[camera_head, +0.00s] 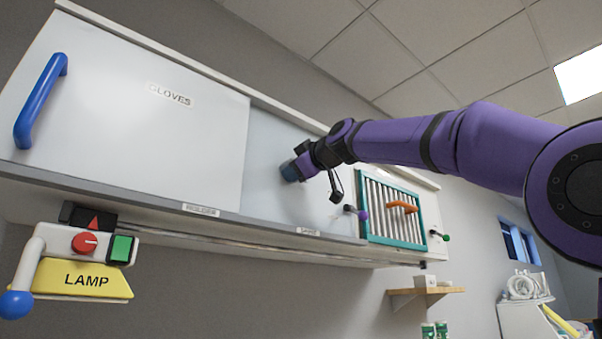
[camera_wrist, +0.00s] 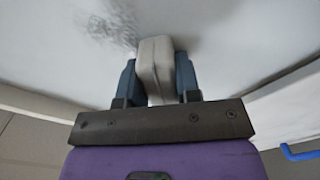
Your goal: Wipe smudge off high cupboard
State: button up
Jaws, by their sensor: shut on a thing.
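The high cupboard (camera_head: 120,110) is white, with a sliding door labelled GLOVES and a blue handle at the left. My gripper (camera_head: 290,171) is up at the recessed panel (camera_head: 262,150) to the right of that door. In the wrist view my gripper (camera_wrist: 158,82) is shut on a pale grey block-like wiper (camera_wrist: 156,60), whose far end is at or very near the white surface. A grey speckled smudge (camera_wrist: 112,30) shows on that surface just left of the wiper. The smudge cannot be made out in the head view.
A yellow LAMP unit (camera_head: 84,280) with a red knob hangs below the cupboard at left. A teal-framed slatted panel (camera_head: 392,212) with an orange handle is right of my gripper. A rail (camera_head: 240,243) runs under the cupboard. A small wooden shelf (camera_head: 425,291) is lower right.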

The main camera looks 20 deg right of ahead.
aim_at(316, 181)
jog(key=shift+s+a, duration=0.2)
jog(key=shift+a, duration=0.4)
jog(key=shift+w+r, duration=0.1)
jog(key=shift+r, duration=0.3)
jog(key=w+d, duration=0.2)
jog(key=d, duration=0.5)
jog(key=shift+d, duration=0.2)
jog(key=shift+w+d, duration=0.4)
jog(key=shift+d, duration=0.45)
jog(key=shift+w+d, duration=0.35)
jog(key=shift+d, duration=0.45)
jog(key=v, duration=0.6)
